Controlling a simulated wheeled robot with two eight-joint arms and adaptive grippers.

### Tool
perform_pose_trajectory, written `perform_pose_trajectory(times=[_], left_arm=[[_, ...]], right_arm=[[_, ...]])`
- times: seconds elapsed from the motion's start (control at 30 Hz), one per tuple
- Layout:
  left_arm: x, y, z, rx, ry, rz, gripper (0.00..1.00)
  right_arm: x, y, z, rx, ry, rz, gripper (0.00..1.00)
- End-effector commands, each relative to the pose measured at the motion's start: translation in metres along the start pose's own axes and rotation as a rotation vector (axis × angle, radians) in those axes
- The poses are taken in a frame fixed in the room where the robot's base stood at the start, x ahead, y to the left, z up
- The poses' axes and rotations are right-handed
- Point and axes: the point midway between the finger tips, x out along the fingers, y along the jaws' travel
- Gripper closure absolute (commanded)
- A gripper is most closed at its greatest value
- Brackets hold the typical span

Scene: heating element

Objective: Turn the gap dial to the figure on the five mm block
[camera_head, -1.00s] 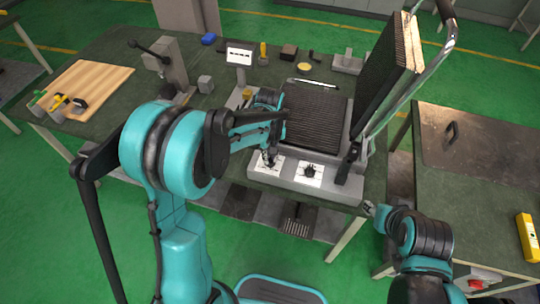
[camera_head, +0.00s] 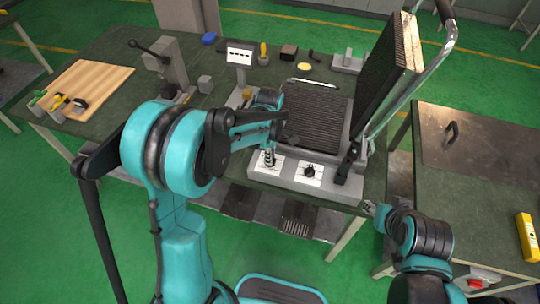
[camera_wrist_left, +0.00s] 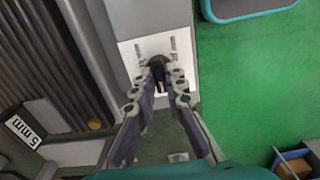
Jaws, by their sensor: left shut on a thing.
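A grill-like press has two black dials on white plates along its front panel. My left gripper (camera_head: 268,158) is at the left plate, and its arm covers part of it. In the left wrist view, my left gripper (camera_wrist_left: 158,80) is shut on a black dial (camera_wrist_left: 157,66), with scale marks on the white plate (camera_wrist_left: 138,52). I cannot read the figures. The block labelled "5 mm" (camera_wrist_left: 24,130) lies beside the press. The other dial (camera_head: 310,171) stands free to the right. My right gripper (camera_head: 370,208) is off the table's front right corner; its fingers are too small to judge.
The press's ribbed lower plate (camera_head: 315,118) lies open, with its lid (camera_head: 385,75) raised at the right. A second table (camera_head: 475,190) is at the right.

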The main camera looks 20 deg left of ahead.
Motion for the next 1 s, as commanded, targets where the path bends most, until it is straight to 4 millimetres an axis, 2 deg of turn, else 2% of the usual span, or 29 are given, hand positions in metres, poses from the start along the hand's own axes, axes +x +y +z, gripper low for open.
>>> perform_pose_trajectory(times=[0.6,1.0], left_arm=[[-0.0001,0.0004,-0.0002,-0.557,0.0,0.001,1.0],[-0.0001,0.0004,-0.0002,-0.758,0.0,0.001,1.0]], right_arm=[[-0.0007,0.0,-0.0005,0.0,0.0,0.0,0.6],[-0.0009,0.0,-0.0006,0.0,0.0,0.0,0.6]])
